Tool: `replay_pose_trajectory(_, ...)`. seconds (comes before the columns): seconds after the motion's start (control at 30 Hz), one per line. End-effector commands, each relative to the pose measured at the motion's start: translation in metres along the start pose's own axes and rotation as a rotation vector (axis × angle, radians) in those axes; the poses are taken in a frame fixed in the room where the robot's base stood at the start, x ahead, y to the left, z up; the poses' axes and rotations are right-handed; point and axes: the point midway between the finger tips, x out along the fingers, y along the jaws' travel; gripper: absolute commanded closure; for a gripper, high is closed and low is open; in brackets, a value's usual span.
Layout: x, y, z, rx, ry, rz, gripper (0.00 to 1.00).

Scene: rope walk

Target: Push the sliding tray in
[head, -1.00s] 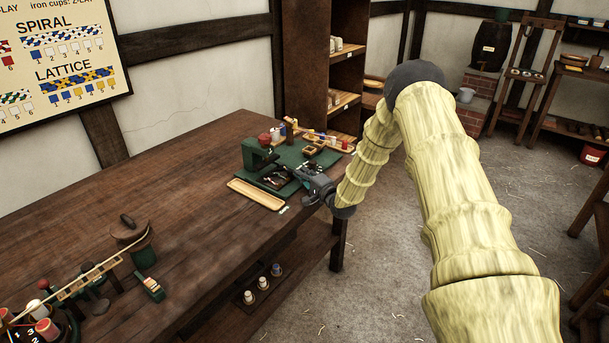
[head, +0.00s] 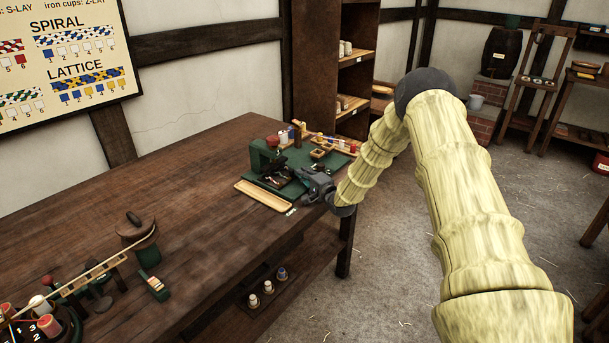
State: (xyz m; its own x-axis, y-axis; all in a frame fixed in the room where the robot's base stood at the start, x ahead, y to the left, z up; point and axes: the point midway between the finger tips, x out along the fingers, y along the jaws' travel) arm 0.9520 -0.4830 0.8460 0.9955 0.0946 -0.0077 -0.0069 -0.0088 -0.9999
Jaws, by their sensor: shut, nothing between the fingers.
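A shallow pale wooden tray (head: 263,197) lies near the front edge of the workbench, at the front left of a green base. A green device (head: 262,158) stands on the green base (head: 297,162), with small dark metal parts in front of it. I cannot tell which part here is the sliding tray. My gripper (head: 305,190) is shut and empty, low over the right front of the base, close to the metal parts. The gripper is small and dark here, and it hides part of the base. I cannot tell whether it touches anything.
The wooden workbench (head: 170,195) is bare in the middle. A rope device (head: 135,232) and a green-and-tan block (head: 153,287) stand at the left front. Small bottles (head: 283,137) and a pale rack (head: 335,143) sit behind the base. A shelf (head: 352,90) stands beyond.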

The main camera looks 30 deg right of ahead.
Motion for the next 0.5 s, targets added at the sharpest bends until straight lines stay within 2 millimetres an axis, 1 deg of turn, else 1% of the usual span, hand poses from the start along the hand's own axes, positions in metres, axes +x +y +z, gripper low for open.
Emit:
replay_pose_trajectory(0.27, -0.015, 0.001, -0.022, 0.002, -0.004, 0.001, 1.00)
replay_pose_trajectory(0.5, -0.057, 0.002, -0.021, 0.004, -0.005, 0.002, 1.00)
